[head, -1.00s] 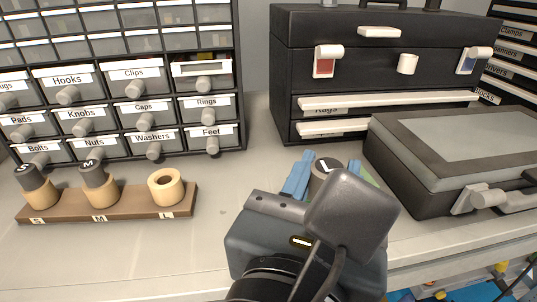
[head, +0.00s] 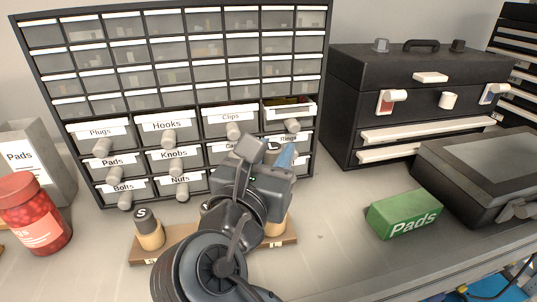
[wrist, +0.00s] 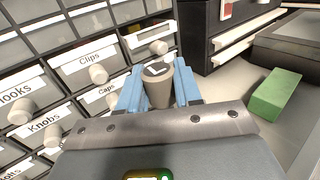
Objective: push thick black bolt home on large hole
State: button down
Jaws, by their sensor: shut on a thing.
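In the head view my gripper is raised in front of the drawers, mostly hidden by my wrist. The brown board (head: 287,240) lies below my arm. Its large hole, a tan wooden collar (head: 278,225), shows only in part beside my wrist. The small bolt (head: 146,217) marked S stands in its own collar at the board's left end. The middle one is hidden behind my arm.
The drawer cabinet (head: 237,153) stands close behind my gripper, with knobs sticking out and one drawer open. A green Pads box (head: 403,213) and a dark case (head: 480,165) are to the right. A red jar (head: 35,215) is at the left. Bench between board and green box is clear.

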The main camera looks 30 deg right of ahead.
jog(key=shift+f+b, duration=0.8)
jog(key=shift+f, duration=2)
jog(key=shift+f+b, duration=0.3)
jog(key=shift+f, duration=1)
jog(key=shift+f, duration=0.35)
jog(key=shift+f+b, duration=0.3)
jog(key=shift+f, duration=0.65)
jog(key=c, duration=0.7)
grip_release()
